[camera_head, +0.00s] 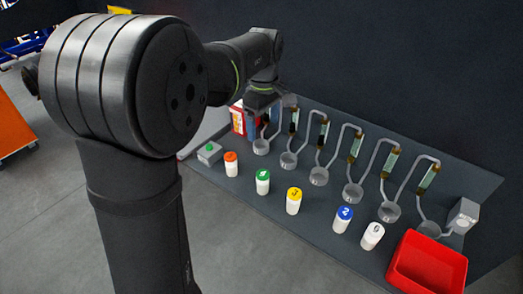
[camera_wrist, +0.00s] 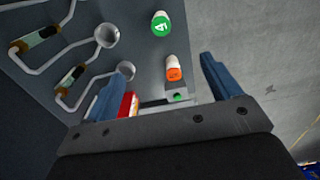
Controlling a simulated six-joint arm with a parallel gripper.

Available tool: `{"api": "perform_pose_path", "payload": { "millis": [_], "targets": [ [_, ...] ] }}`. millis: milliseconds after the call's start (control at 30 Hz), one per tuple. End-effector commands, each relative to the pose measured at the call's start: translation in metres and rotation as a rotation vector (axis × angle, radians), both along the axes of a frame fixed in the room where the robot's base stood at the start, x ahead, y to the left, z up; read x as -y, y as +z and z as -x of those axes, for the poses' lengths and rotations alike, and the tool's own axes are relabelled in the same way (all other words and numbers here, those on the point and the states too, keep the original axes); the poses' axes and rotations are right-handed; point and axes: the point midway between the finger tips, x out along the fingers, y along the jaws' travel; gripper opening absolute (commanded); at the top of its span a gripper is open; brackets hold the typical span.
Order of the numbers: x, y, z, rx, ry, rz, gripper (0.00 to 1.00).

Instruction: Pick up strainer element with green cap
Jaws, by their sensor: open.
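The strainer element with the green cap (camera_head: 262,182) is a white cylinder standing upright on the dark panel, second from the left in the row. In the wrist view the green-capped element (camera_wrist: 161,24) is near the top, beyond the fingertips. My gripper (camera_head: 262,125) is above the panel's left end, up and back from the element. In the wrist view my gripper (camera_wrist: 166,63) has its two blue fingers spread apart, with nothing held between them. The orange-capped element (camera_wrist: 173,69) appears in the gap between the fingers in that view.
Orange (camera_head: 231,163), yellow (camera_head: 294,200), blue (camera_head: 343,218) and white-capped (camera_head: 372,236) elements stand in a spaced row. Bent tubes with round cups (camera_head: 319,176) run behind them. A red bin (camera_head: 428,264) is at right; a green-button box (camera_head: 210,153) is at left.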

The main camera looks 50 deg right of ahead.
Motion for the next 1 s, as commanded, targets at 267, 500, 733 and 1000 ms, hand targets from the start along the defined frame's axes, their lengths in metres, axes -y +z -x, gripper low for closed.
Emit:
{"api": "perform_pose_path", "payload": {
  "millis": [267,500,733,1000],
  "targets": [
    [0.000,0.000,0.000,0.000,0.000,0.000,0.64],
    [-0.005,-0.009,0.002,0.011,-0.102,0.029,0.64],
    [-0.026,-0.042,0.009,0.095,-0.524,0.140,0.64],
    [-0.057,-0.075,0.019,0.259,-1.014,0.226,0.64]
  ]
}}
